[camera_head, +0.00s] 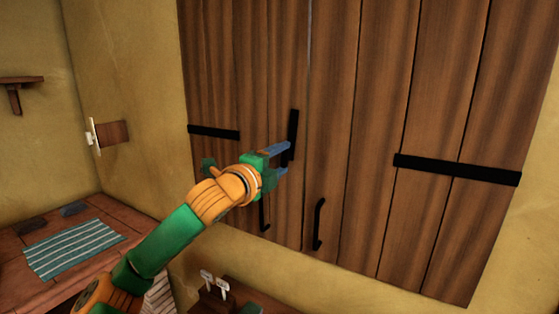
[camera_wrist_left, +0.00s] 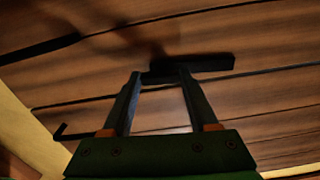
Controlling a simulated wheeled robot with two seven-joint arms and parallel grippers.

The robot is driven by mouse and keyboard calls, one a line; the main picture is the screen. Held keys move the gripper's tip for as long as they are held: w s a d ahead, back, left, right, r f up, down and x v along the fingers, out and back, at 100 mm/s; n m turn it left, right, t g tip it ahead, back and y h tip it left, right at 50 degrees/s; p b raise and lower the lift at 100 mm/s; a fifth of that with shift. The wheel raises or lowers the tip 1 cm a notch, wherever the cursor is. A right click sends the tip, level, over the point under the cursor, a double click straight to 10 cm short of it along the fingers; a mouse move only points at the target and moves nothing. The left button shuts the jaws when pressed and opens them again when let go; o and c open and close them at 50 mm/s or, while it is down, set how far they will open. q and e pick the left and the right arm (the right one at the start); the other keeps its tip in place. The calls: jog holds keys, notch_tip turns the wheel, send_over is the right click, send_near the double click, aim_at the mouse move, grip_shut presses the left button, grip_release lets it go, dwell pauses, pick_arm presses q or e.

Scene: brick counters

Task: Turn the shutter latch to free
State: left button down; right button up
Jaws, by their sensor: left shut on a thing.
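The wooden shutter (camera_head: 340,130) has two plank leaves that stand closed, with a seam between them. The black latch bar (camera_head: 294,128) stands close to upright on the left leaf, just beside the seam. In the left wrist view the latch (camera_wrist_left: 212,65) runs across the ends of my fingers. My left gripper (camera_head: 287,160) is shut on the lower part of the latch, and its fingers (camera_wrist_left: 158,78) hide that part. My right gripper is in neither view.
Two black handles (camera_head: 318,224) hang low on the leaves, one partly behind my left arm. Black hinge straps (camera_head: 458,170) cross the leaves. At left are a brick counter (camera_head: 92,262) with a striped cloth (camera_head: 74,248), and a small wall shelf (camera_head: 20,81).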

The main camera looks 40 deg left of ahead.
pick_arm(q)
jog(key=shift+r+n, duration=0.15)
jog(key=shift+n, duration=0.55)
jog(key=shift+c, duration=1.5)
grip_release()
jog(key=shift+o, duration=0.7)
jog(key=shift+w, duration=0.15)
jog(key=s+b, duration=0.1)
jog(key=b, duration=0.1)
jog(key=s+f+b, duration=0.1)
jog(key=b, duration=0.1)
jog(key=shift+s+d+f, duration=0.3)
jog(key=shift+s+d, duration=0.05)
jog(key=s+b, duration=0.1)
jog(key=s+r, duration=0.1)
jog(key=s+d+b, duration=0.1)
jog(key=s, duration=0.1)
jog(key=shift+s+r+b, duration=0.1)
jog(key=shift+r+b, duration=0.05)
jog(key=shift+b, duration=0.2)
